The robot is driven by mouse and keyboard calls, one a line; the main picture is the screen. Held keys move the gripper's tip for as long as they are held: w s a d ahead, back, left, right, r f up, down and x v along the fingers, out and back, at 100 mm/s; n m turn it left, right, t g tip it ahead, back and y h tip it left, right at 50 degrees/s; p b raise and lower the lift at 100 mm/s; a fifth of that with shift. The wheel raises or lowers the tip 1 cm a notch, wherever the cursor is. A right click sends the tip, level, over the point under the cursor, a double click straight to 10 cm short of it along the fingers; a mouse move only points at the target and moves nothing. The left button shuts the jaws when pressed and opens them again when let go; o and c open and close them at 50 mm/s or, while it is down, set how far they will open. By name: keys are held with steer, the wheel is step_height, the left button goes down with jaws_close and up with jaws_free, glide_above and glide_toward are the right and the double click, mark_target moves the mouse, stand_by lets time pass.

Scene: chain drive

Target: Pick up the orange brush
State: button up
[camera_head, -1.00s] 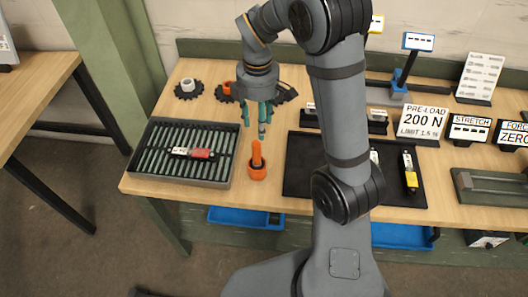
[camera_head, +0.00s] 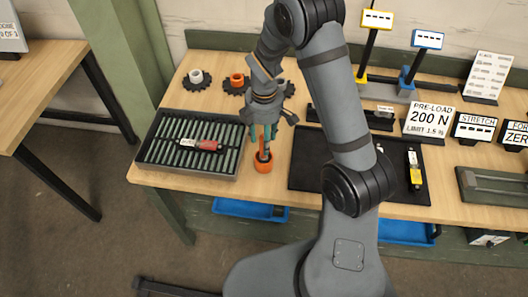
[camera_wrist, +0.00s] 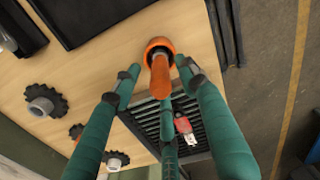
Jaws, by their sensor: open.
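The orange brush stands in a round orange pot (camera_head: 264,168) near the table's front edge, right of the roller tray. In the head view my gripper hides most of its handle. In the wrist view the orange handle (camera_wrist: 160,78) points toward the camera, with its pot rim (camera_wrist: 158,46) behind it. My gripper (camera_head: 263,141) points down right over the brush. Its green fingers are apart in the wrist view (camera_wrist: 160,72), with the handle between them. I cannot tell whether any finger touches it.
The roller tray (camera_head: 147,152) holds a red and white battery-like part (camera_head: 203,145). A dark mat (camera_head: 303,170) lies right of the brush. Dark sprockets (camera_head: 197,80) lie behind. Label stands (camera_head: 427,122) fill the right side.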

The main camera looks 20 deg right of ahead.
steer(key=shift+c, duration=1.1)
jaws_close()
